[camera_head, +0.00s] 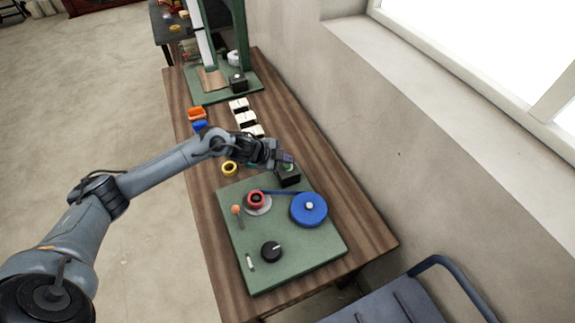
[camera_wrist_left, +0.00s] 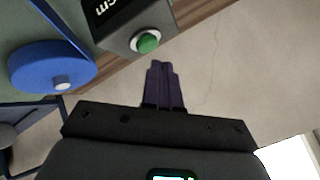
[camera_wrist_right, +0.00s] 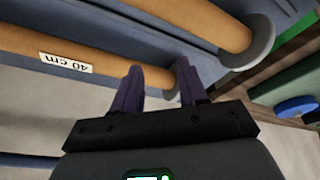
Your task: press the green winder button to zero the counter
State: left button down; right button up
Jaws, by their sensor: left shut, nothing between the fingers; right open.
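The green button (camera_wrist_left: 148,42) sits in a white ring on a dark counter box (camera_wrist_left: 125,28) with part of its white lettering in view. In the head view the box (camera_head: 289,179) stands at the back edge of the green winder board (camera_head: 303,255). My left gripper (camera_head: 288,158) is above the box and partly covers the button. In the left wrist view its purple fingers (camera_wrist_left: 160,66) are shut and empty, with the button just beyond their tips; contact does not show. My right gripper (camera_wrist_right: 160,75) is open and empty, outside the head view.
A roll labelled 40 cm (camera_wrist_right: 75,50) is near my right gripper. A wall runs along the right.

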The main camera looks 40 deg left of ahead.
aim_at(285, 167)
pick_arm(q)
jog(key=shift+f, duration=0.95)
dwell(1.3)
jog(key=shift+r, duration=0.15)
jog(key=shift+r+p, duration=0.6)
jog(key=shift+r, duration=0.15)
jog(key=shift+r+p, duration=0.15)
jog(key=shift+p, duration=0.15)
notch_tip(285, 167, up, 5)
jog(key=p, duration=0.5)
dwell(0.6)
